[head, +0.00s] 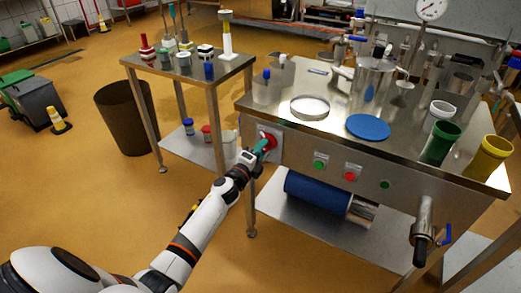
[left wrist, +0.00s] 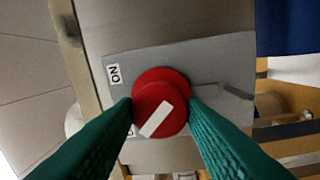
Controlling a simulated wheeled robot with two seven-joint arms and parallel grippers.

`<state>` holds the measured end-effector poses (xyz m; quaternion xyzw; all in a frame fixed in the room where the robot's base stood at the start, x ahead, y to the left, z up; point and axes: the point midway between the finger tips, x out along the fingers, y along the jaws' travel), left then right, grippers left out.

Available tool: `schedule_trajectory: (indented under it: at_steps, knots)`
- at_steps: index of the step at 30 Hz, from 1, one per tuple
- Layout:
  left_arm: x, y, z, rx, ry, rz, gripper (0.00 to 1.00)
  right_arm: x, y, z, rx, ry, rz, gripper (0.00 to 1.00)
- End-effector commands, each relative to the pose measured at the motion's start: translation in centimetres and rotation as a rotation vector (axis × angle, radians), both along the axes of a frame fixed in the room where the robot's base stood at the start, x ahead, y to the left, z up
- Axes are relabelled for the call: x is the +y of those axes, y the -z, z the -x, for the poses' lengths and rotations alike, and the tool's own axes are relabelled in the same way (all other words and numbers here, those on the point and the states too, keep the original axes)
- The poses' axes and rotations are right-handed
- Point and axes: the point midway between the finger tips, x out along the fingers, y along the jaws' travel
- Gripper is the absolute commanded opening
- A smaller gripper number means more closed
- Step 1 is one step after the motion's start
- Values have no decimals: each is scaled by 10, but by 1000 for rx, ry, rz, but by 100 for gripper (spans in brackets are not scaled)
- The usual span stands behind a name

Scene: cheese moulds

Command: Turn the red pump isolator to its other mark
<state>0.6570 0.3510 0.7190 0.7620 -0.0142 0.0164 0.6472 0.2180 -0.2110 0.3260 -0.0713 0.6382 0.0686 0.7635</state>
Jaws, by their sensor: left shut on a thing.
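The red pump isolator (head: 268,141) is a round knob on a grey plate on the front of the steel table, near its left end. In the left wrist view the red knob (left wrist: 160,105) carries a white bar lying diagonally, from lower left to upper right. An "ON" label (left wrist: 114,73) shows on the plate at upper left. A second label at lower left is mostly hidden by a finger. My left gripper (head: 261,147) has its green fingers on either side of the knob, shut on it. My right gripper is out of view.
The steel table (head: 320,133) holds a blue disc (head: 368,127), a ring, a metal pot and several cups. Green and red buttons sit right of the isolator. A smaller side table (head: 225,68) stands left, with a brown bin (head: 126,118) beside it.

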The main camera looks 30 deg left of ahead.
Motion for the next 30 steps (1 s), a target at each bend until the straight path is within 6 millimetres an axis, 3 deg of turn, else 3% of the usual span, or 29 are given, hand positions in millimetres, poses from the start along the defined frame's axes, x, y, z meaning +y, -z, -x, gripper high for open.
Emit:
schedule_trajectory:
  at_steps: [16,17,20,30]
  knots:
    - [1,1,0,1,-2,25,15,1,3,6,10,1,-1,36]
    - [1,1,0,1,-2,25,42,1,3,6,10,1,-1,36]
    - [1,1,0,1,-1,24,59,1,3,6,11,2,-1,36]
    - [0,1,3,2,0,22,59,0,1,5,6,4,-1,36]
